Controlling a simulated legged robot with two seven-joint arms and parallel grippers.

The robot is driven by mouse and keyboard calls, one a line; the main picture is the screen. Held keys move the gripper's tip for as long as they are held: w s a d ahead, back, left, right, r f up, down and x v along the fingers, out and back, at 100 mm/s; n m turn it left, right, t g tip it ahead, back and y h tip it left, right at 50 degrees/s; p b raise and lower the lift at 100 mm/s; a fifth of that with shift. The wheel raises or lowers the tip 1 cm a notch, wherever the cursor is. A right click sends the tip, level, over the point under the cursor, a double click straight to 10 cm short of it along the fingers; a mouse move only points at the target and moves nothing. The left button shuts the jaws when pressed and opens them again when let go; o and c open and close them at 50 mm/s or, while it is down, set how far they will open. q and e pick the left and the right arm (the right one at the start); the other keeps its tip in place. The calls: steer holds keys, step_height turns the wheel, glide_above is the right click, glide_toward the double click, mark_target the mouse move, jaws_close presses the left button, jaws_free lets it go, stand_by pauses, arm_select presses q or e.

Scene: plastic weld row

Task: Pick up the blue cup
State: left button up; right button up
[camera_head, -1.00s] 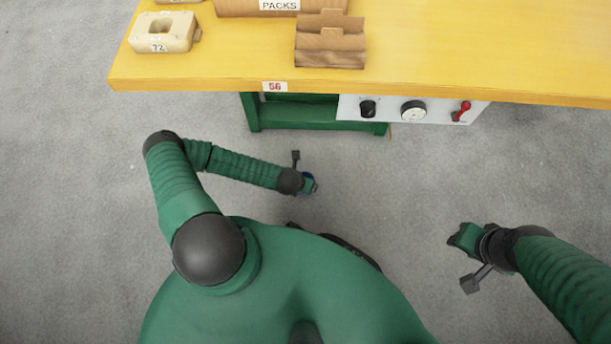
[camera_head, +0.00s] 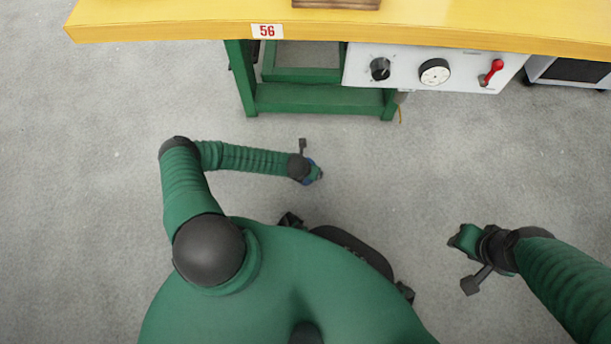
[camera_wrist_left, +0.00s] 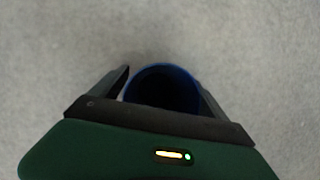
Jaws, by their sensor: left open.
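The blue cup (camera_wrist_left: 163,86) shows in the left wrist view as a blue rim with a dark inside, seen from above. It lies between the two fingers of my left gripper (camera_wrist_left: 163,84), which are open on either side of it. The lower part of the cup is hidden by the gripper body. In the head view, a small patch of blue (camera_head: 309,181) shows beside my left gripper (camera_head: 318,174), mostly covered by the wrist. I cannot tell what the cup rests on. My right gripper (camera_head: 462,238) is at the right, apart from everything; its jaws are too small to read.
A yellow-topped bench (camera_head: 180,22) with a "56" label runs across the top. Its green frame (camera_head: 320,98) and a grey control panel (camera_head: 408,68) with knobs and a red lever sit below. A dark-fronted unit (camera_head: 570,70) stands at right. Grey floor (camera_head: 90,200) is clear.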

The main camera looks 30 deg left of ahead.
arm_select(q)
steer(key=shift+w, duration=0.1)
steer(key=c, duration=1.5)
steer(key=shift+o, duration=0.2)
